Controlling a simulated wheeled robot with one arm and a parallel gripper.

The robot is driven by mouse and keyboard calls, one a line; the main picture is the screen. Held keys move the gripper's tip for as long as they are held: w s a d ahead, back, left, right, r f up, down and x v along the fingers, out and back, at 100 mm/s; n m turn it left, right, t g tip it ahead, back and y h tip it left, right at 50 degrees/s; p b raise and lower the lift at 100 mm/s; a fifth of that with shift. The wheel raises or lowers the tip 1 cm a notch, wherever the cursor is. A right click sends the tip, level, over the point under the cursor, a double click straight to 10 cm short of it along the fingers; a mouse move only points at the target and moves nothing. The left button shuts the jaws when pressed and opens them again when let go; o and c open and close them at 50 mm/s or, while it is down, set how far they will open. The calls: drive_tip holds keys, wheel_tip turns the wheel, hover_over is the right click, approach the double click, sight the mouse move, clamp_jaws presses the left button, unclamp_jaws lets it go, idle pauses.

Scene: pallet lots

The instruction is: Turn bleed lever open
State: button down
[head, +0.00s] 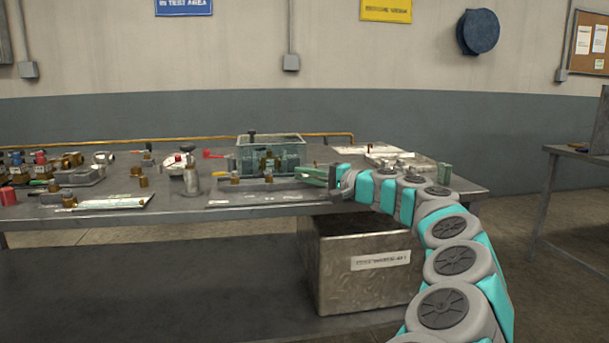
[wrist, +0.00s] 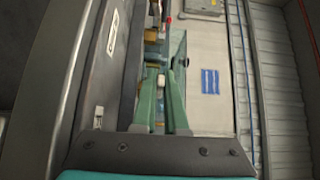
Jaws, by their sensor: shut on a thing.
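My gripper (head: 312,173) reaches in from the right over the workbench, beside a grey block with brass fittings (head: 268,163). In the wrist view my green fingers (wrist: 160,78) come together at their tips on a small pale piece (wrist: 161,82), which I take to be the bleed lever. The fingers hide most of it, so its angle cannot be told. Brass fittings (wrist: 152,58) show just beyond the fingertips.
A greenish clear bin (head: 270,150) stands behind the block. A red-handled part (head: 212,154) lies left of the bin. A metal crate (head: 365,270) stands below.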

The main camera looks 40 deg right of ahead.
drive_tip(key=c, duration=1.2)
unclamp_jaws()
drive_tip(key=shift+c, duration=0.2)
drive_tip(key=shift+d, duration=0.1)
drive_tip(key=b+v, duration=0.1)
drive_tip(key=v, duration=0.6)
drive_tip(key=shift+s+d, duration=0.1)
drive_tip(key=shift+s, duration=0.25)
